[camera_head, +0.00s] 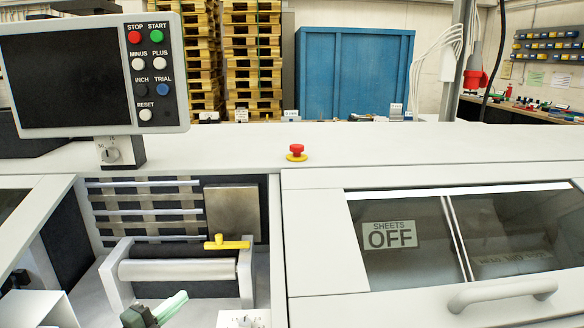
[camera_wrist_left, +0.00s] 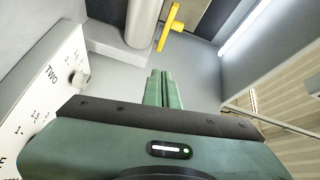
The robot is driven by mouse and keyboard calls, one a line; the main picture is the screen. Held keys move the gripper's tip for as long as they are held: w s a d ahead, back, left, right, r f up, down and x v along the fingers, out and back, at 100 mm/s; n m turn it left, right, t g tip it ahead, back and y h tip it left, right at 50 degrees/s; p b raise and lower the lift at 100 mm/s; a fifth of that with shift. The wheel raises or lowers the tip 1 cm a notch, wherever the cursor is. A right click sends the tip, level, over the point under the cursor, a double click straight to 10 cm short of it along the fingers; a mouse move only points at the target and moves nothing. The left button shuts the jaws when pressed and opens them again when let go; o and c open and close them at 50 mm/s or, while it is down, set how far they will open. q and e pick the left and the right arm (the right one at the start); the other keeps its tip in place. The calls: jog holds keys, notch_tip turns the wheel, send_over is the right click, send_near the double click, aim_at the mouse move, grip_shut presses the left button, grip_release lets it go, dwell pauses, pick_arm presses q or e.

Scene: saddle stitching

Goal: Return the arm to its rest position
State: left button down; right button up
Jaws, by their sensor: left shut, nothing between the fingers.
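My left gripper (camera_head: 180,298) shows at the bottom of the head view, in front of the open bay with the roller (camera_head: 178,270). In the left wrist view my left gripper (camera_wrist_left: 160,74) has its two green fingers side by side, shut with nothing between them. The yellow lever (camera_head: 228,243) stands beyond the fingertips, apart from them. The lever also shows in the left wrist view (camera_wrist_left: 172,27). Most of my left arm is outside the head view. My right gripper is not in view.
A control panel (camera_head: 92,75) with buttons stands at upper left. A red stop button (camera_head: 296,152) sits on the machine top. A closed window cover with a handle (camera_head: 503,294) is at right. A dial plate marked TWO (camera_wrist_left: 48,95) is close on the left in the wrist view.

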pick_arm(q)
jog(key=s+d+f+n+g+y, duration=0.2)
jog(key=s+d+f+n+y, duration=0.15)
jog(key=s+f+n, duration=0.35)
jog(key=s+d+f+n+g+y, duration=0.2)
jog(key=s+f+n+y, duration=0.25)
jog(key=s+n, duration=0.35)
jog(key=s+d+f+n+g, duration=0.2)
jog(key=s+n+g, duration=0.45)
jog(key=s, duration=1.65)
jog(key=s+f+m+g+p, duration=0.1)
jog(key=s+f+m+g, duration=0.15)
jog(key=f, duration=2.45)
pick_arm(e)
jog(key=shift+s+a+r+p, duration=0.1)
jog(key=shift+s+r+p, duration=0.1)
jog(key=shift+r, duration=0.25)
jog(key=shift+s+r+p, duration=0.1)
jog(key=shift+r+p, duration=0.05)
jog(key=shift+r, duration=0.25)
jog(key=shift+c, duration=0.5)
pick_arm(q)
jog(key=s+a+f+g, duration=0.1)
jog(key=s+a+f, duration=0.2)
jog(key=s+f, duration=1)
jog(key=s, duration=0.3)
jog(key=shift+s+f+g, duration=0.2)
jog(key=shift+s+g, duration=0.2)
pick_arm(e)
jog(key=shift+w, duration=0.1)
